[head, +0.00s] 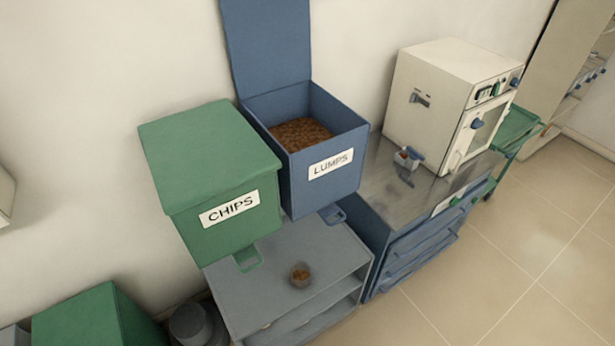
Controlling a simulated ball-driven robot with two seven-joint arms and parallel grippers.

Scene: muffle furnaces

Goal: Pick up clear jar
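A small round clear jar (300,275) with brown contents stands on the top of the low grey shelf unit (240,290), below the blue bin. It looks upright and nothing covers it. Neither of my grippers shows in the head view.
A closed green CHIPS bin (208,165) and an open blue LUMPS bin (345,143) with brown lumps overhang the shelf. Tiled floor (500,270) is clear in front.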

